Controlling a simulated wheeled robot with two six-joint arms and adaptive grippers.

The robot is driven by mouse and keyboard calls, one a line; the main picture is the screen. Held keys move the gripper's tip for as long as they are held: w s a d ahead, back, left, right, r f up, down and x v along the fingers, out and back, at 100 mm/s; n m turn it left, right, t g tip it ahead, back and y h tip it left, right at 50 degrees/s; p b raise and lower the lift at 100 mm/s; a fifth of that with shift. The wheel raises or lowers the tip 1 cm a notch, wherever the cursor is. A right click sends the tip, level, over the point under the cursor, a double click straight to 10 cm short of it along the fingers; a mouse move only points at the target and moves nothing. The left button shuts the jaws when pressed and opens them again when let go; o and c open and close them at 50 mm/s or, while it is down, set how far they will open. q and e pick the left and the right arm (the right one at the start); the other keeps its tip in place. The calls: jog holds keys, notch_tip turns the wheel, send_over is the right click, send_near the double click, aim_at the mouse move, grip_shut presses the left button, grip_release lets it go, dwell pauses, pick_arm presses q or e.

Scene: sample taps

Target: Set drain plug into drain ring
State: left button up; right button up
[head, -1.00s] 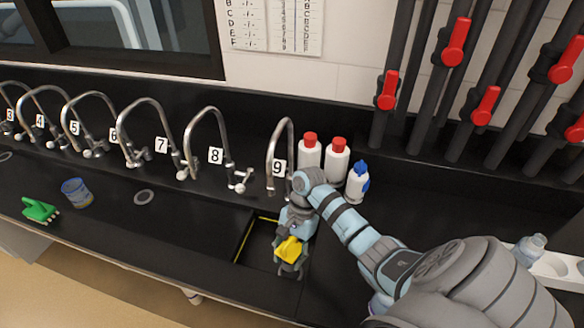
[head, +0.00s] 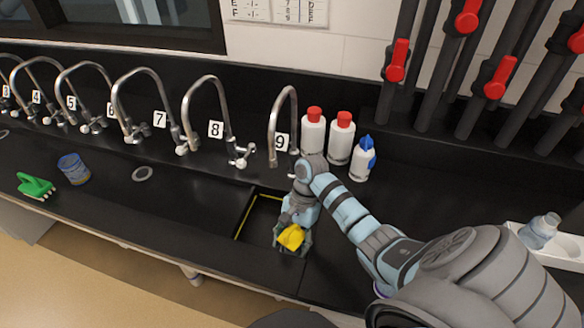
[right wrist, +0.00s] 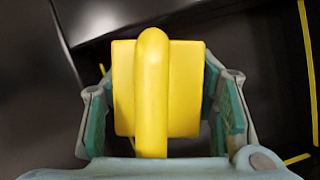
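A yellow block with a raised bar-like handle, which looks like the drain plug (head: 291,237), is between the fingers of my right gripper (head: 292,243). The right wrist view shows the yellow plug (right wrist: 158,90) with a teal-padded finger close against each side; contact is partly hidden. The gripper is at the right part of a dark recessed sink (head: 256,216) with yellow edge lines. No drain ring shows clearly in the sink; the arm and plug hide part of it. A grey ring (head: 142,173) lies in the counter below tap 7. My left gripper is not in view.
Curved tap 9 (head: 272,125) stands behind the sink, with several other taps to its left. Two red-capped bottles (head: 341,137) and a blue-topped bottle (head: 363,160) stand behind my arm.

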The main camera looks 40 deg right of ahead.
jog(key=shift+r+p, duration=0.35)
jog(key=shift+p, duration=0.15)
jog(key=v, duration=0.6)
jog(key=p+v, duration=0.3)
jog(key=v, duration=0.3)
jog(key=shift+p, duration=0.4)
